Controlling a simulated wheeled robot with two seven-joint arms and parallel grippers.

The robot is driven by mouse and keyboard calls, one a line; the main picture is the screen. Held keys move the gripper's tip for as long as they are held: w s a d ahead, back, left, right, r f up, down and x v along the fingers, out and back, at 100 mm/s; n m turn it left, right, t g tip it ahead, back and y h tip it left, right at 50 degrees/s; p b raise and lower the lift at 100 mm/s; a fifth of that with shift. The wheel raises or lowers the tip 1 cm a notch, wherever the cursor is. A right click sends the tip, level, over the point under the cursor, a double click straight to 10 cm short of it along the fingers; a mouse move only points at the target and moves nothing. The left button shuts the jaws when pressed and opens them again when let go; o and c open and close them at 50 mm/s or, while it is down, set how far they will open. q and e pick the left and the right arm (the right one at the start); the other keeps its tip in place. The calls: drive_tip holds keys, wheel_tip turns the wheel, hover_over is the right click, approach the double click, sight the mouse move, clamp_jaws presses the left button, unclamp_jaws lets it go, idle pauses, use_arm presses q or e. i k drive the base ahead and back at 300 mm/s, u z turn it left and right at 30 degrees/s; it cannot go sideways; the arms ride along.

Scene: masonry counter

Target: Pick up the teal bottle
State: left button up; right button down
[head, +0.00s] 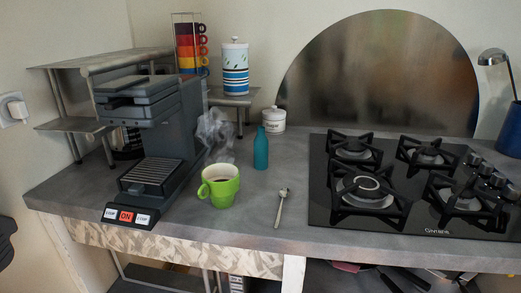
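The teal bottle (261,149) stands upright on the grey counter (310,228), in the middle of the head view. It is slim with a narrow neck, and its full height shows. It stands to the left of the hob and behind the green mug, with a gap to each. The white sugar jar is just behind it, to the right. No gripper can be made out near the bottle or elsewhere in the view. A dark shape is cut off at the left edge, and I cannot tell what it is.
The sugar jar (273,120) and black hob (318,190) are to the right.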

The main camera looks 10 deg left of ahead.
sight(260, 142)
drive_tip(key=k, duration=0.5)
drive_tip(key=z, duration=1.85)
drive_tip(key=i, duration=1.15)
drive_tip(key=u, duration=2.05)
